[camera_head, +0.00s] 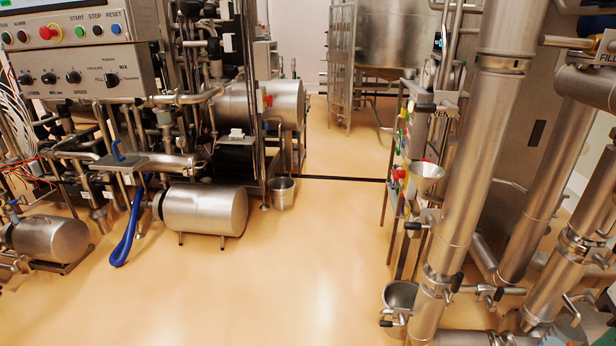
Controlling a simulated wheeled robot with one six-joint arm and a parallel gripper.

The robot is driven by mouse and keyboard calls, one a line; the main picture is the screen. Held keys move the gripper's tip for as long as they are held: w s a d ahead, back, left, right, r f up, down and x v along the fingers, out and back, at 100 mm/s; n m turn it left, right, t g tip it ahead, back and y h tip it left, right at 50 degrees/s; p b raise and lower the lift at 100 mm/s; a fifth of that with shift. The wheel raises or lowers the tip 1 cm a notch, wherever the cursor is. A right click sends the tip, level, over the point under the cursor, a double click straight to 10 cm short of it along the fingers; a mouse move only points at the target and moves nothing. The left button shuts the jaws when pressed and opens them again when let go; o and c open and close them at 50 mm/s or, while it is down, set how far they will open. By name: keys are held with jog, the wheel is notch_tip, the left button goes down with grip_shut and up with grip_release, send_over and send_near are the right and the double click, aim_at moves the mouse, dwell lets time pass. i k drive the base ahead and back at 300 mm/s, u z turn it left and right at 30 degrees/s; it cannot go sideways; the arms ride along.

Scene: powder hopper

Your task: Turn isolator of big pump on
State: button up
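My gripper is not in view. A large steel cylinder, which looks like a big pump or motor (262,103), sits at the back of the left machine. A small red part (267,99) shows at its front, perhaps a switch handle; its setting is too small to read. Another steel motor-like cylinder (205,209) stands low on the floor in front, and a smaller one (52,239) lies at the far left. I cannot tell for sure which is the big pump or where its isolator is.
A control panel (85,78) with buttons and knobs is at upper left. A blue hose (127,235) reaches the floor. A bucket (281,193) stands beside the left machine. Thick steel pipes (465,165) and a funnel (426,176) fill the right. The middle floor (310,255) is clear.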

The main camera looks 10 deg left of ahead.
aim_at(400, 175)
jog(key=u, duration=0.7)
jog(key=k, duration=0.6)
jog(key=u, duration=0.9)
jog(key=i, duration=0.9)
jog(key=z, duration=0.55)
jog(key=i, duration=0.6)
jog(key=z, duration=1.15)
jog(key=i, duration=1.25)
jog(key=z, duration=0.05)
